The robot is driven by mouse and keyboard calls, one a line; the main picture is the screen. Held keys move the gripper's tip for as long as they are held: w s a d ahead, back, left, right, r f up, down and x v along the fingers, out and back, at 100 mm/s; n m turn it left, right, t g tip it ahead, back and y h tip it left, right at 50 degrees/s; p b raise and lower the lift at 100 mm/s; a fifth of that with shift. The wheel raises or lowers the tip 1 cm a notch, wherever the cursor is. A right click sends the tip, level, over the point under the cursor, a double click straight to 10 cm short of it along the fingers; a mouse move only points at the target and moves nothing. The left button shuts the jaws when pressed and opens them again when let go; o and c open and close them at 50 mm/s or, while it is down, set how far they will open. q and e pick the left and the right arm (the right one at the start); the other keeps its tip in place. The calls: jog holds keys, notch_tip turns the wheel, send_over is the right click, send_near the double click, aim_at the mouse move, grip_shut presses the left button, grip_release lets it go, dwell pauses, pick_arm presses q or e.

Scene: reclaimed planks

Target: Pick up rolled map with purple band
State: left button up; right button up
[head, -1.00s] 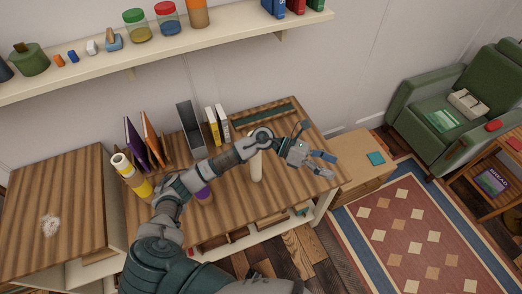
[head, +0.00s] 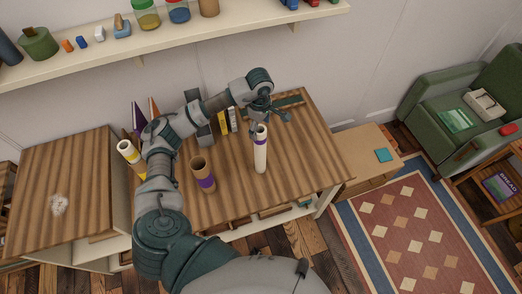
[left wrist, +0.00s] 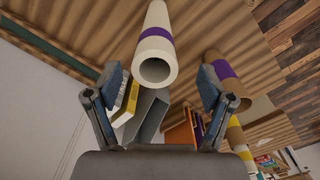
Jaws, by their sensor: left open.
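The white rolled map with a purple band (head: 260,155) stands upright on the wooden desk. My left gripper (head: 268,122) is open at its upper end, just behind and above it. In the left wrist view the map (left wrist: 155,22) points its open end toward me, between the line of the two spread fingers (left wrist: 162,84); I see no finger touching it. A brown tube (head: 200,168), also with a purple band, stands to its left. My right gripper is not in view.
A white roll with a yellow band (head: 129,152) stands at the desk's left, partly behind my arm. Books and a grey holder (left wrist: 148,115) stand at the back. A shelf (head: 230,36) with jars hangs above. The desk's right part (head: 305,150) is clear.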

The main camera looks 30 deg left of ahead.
pick_arm(q)
jog(key=f, duration=0.2)
jog(key=shift+a+f, duration=0.2)
jog(key=shift+f, duration=0.1)
jog(key=p, duration=0.2)
send_over(260, 151)
jog(key=w+a, duration=0.1)
jog(key=w, duration=0.1)
jog(key=f, duration=0.4)
jog(key=shift+w+a+f, duration=0.1)
jog(key=shift+a+f, duration=0.1)
jog(key=shift+f, duration=0.05)
jog(key=shift+d+f, duration=0.1)
jog(key=shift+f, duration=0.2)
jog(key=c, duration=1.4)
